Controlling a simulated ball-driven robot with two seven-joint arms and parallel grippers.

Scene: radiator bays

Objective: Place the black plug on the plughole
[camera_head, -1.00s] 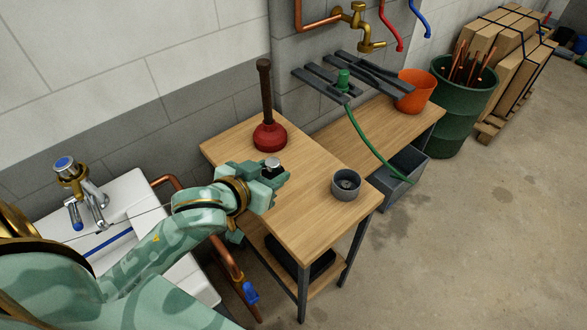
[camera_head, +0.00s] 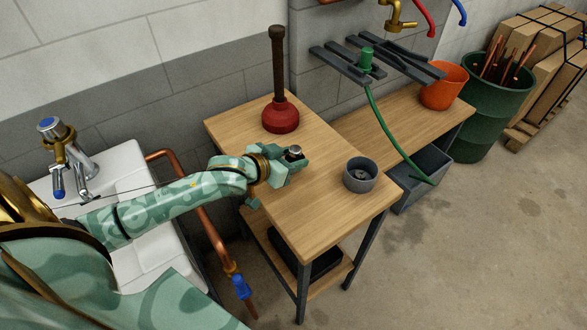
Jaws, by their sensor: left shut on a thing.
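My left gripper (camera_head: 289,165) is shut on a small dark piece with a silver top (camera_head: 294,152), which looks like the black plug. It is above the wooden bench, in front of the red plunger and left of a grey round cup. The fingers hide most of the held piece. The grey cup (camera_head: 361,175) stands on the bench with something metallic inside; I cannot tell whether this is the plughole. The white sink (camera_head: 125,165) is at the left, and my left arm covers part of its basin. No plughole shows clearly there. My right gripper is not in view.
The red plunger (camera_head: 281,116) stands upright at the back of the wooden bench (camera_head: 300,215). A rack of dark bars with a green hose (camera_head: 388,135) is at the right, near an orange bucket (camera_head: 443,88). The bench front is clear.

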